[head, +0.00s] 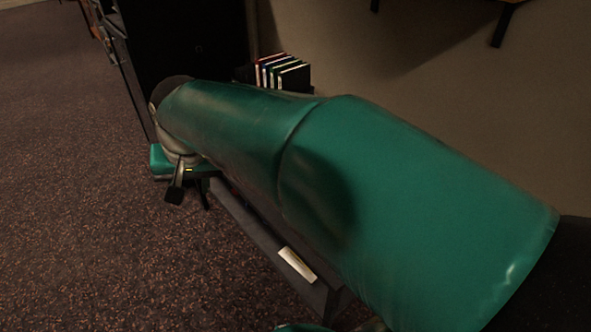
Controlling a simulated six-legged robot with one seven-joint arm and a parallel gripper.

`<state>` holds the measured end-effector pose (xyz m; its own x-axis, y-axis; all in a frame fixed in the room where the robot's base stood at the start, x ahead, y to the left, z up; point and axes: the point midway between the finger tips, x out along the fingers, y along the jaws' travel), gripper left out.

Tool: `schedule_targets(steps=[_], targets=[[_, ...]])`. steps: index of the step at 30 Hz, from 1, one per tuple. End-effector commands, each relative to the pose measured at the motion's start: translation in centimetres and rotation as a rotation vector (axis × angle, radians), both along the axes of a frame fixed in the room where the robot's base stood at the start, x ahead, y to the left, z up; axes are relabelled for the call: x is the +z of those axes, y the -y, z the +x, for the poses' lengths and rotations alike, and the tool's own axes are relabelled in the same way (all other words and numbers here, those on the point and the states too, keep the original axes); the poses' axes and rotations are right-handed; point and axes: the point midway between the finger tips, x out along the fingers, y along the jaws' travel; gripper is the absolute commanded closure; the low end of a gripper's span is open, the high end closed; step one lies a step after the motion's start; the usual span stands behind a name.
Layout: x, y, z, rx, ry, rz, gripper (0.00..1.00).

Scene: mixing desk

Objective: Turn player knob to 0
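No player knob can be made out; my green arm covers much of the middle and right of the head view. My gripper (190,199) is at the far end of the arm, left of centre. It points down, and its two dark fingers look apart with nothing seen between them. A dark, low piece of furniture (262,235) shows only as a long edge under my arm. Whether it is the mixing desk, and what is on its top, is hidden.
A tall black cabinet (190,38) stands behind the gripper. Several upright thin cases (282,74) are beside it, near the wall. A small pale plate (297,264) is on the low furniture's edge. The speckled floor (90,230) at left is clear.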

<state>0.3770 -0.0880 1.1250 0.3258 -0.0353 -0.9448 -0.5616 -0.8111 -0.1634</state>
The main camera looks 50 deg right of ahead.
Motion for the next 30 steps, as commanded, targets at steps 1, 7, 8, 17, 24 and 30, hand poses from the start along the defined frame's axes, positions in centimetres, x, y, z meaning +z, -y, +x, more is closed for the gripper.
schedule_targets(steps=[1, 7, 8, 17, 24, 30], targets=[[-0.4, 1.8, 1.4, -0.083, -0.026, 0.018, 0.61], [-2.0, 8.9, 5.5, -0.433, -0.103, 0.067, 0.61], [-2.4, 10.0, 6.1, -0.485, -0.114, 0.07, 0.61], [-7.2, 21.7, 9.4, -1.005, -0.2, 0.046, 0.61], [-12.2, 30.7, 10.0, -1.393, -0.229, -0.048, 0.61], [-15.1, 35.4, 9.6, -1.6, -0.222, -0.129, 0.61]])
